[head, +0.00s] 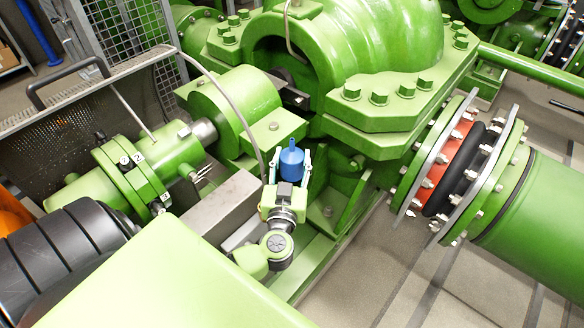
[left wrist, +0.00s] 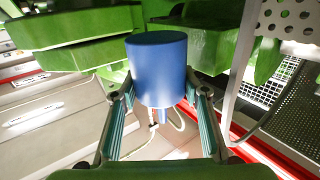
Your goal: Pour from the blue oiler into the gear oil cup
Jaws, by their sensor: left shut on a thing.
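The blue oiler (head: 291,163) is in the middle of the head view, with its narrow end towards the top of the picture. My left gripper (head: 290,158) is shut on its sides and holds it in front of the green pump housing. In the left wrist view the oiler (left wrist: 157,68) shows as a blue cylinder between the two fingers (left wrist: 160,88), its narrow part towards the bottom of the picture. I cannot make out the gear oil cup in either view. No liquid stream shows. My right gripper is not in view.
The large green pump (head: 380,50) with bolted flanges stands just behind the oiler. A thin grey pipe (head: 236,105) curves down close to its left. The green shaft housing (head: 240,95) is at left. Open floor (head: 370,255) lies at lower right.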

